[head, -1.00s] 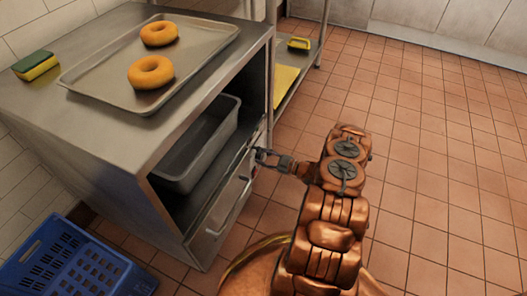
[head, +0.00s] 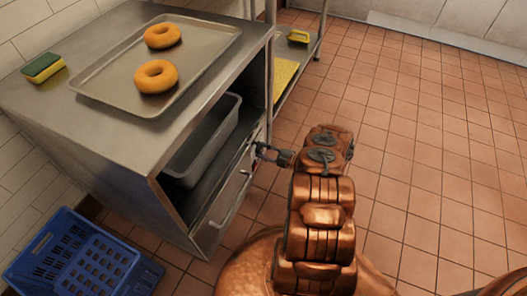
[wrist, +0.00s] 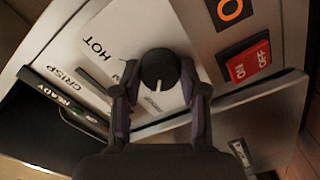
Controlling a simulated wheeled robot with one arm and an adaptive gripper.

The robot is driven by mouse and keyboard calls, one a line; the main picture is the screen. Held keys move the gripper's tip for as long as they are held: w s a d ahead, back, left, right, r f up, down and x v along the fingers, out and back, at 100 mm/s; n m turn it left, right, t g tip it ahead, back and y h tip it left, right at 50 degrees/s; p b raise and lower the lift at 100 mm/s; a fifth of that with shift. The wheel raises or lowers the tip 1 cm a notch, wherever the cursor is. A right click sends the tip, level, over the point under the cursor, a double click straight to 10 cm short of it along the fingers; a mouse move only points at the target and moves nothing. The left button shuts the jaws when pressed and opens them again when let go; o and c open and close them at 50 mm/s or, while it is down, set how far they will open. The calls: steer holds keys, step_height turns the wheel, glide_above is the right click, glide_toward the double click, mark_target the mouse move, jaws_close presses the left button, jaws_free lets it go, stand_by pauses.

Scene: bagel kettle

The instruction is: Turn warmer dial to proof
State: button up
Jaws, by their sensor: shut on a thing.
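The warmer dial (wrist: 158,68) is a round black knob with a white pointer line, on a white panel in the wrist view. The pointer faces the bottom of that picture. The word HOT is printed to its upper left; other lettering around the dial is partly hidden, and I cannot read a proof mark. My gripper (wrist: 163,92) has a finger on each side of the dial and is shut on it. In the head view my gripper (head: 259,151) is at the front edge of the steel warmer cabinet (head: 160,160); the dial is too small to make out there.
A red ON/OFF switch (wrist: 249,64) is right of the dial. A tray (head: 205,68) with two bagels (head: 156,76) and a sponge (head: 42,68) are on the cabinet. A grey pan (head: 203,140) is inside. A blue crate (head: 80,258) is lower left. Open floor lies right.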

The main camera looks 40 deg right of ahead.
steer(key=shift+a, duration=0.1)
stand_by(0.3)
steer(key=o, duration=1.1)
steer(key=shift+o, duration=0.2)
steer(key=v, duration=1.2)
steer(key=shift+f, duration=0.1)
